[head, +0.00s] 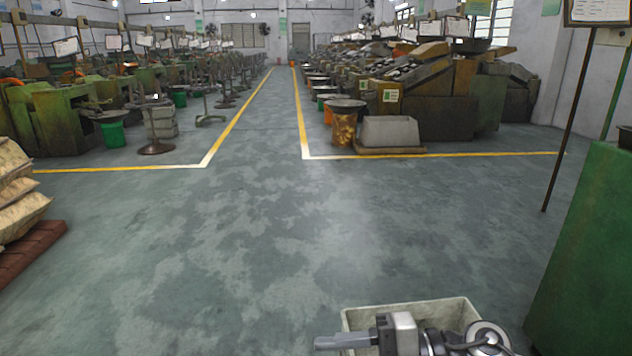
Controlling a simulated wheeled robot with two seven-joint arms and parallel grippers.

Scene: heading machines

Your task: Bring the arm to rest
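My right gripper (328,343) is at the bottom edge of the head view, right of centre. It points left, with its wrist and arm links behind it to the right. Its fingers show side-on as one grey bar, so I cannot tell whether they are open or shut. No object shows at its fingertips. A pale grey bin (358,318) lies just behind and beneath the gripper in the picture, and the arm hides part of it. My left gripper is not in view.
A green machine (585,255) stands close on the right. Stacked sacks (18,195) on a red-brown pallet (30,250) are at the left edge. The grey floor ahead is clear, with a yellow-lined aisle (255,130) between rows of machines.

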